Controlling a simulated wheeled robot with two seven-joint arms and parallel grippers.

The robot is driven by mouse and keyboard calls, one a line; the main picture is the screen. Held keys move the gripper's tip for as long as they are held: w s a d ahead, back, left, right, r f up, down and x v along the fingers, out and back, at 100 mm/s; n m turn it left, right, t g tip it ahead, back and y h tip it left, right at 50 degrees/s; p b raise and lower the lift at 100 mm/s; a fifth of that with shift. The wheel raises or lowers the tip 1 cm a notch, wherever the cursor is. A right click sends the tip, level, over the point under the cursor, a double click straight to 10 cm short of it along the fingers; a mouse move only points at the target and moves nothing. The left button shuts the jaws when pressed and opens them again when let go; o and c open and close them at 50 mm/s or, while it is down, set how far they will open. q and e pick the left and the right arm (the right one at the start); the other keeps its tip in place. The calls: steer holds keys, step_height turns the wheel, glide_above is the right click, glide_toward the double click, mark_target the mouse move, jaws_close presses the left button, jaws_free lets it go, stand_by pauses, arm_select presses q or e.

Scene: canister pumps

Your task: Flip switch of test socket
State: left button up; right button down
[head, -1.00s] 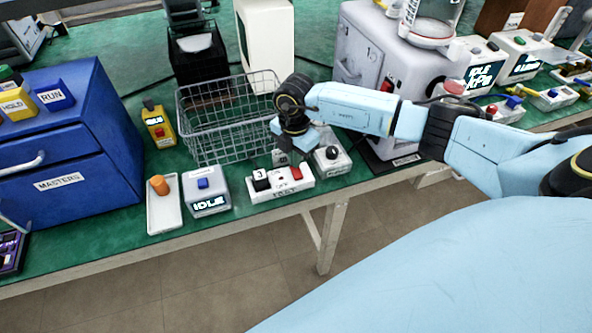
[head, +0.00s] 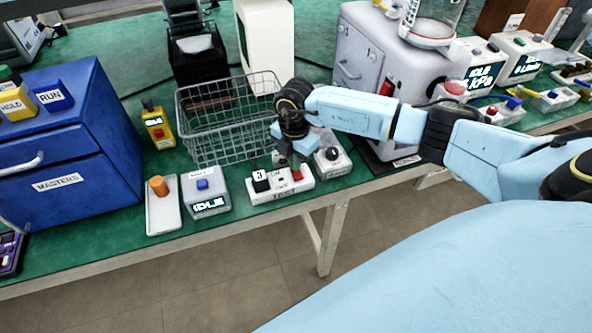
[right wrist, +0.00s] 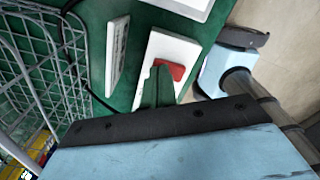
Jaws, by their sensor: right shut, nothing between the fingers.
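The test socket (head: 283,190) is a white block labelled TEST near the front edge of the green table. A black plug (head: 260,180) stands at its left end and a red switch (head: 297,176) sits at its right. My right gripper (head: 298,162) is shut and empty, pointing down right above the switch. In the right wrist view, the shut fingers (right wrist: 156,86) overlap part of the red switch (right wrist: 173,70) on the white socket (right wrist: 182,47). I cannot tell if they touch it.
A wire basket (head: 215,138) stands behind the socket. A white box with a dark knob (head: 331,155) is close on the right. A box reading IDLE (head: 206,195) and a white tray with an orange knob (head: 162,212) are on the left.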

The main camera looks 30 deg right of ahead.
steer(key=shift+r+p, duration=2.95)
steer(key=shift+r, duration=0.5)
steer(key=shift+f, duration=0.1)
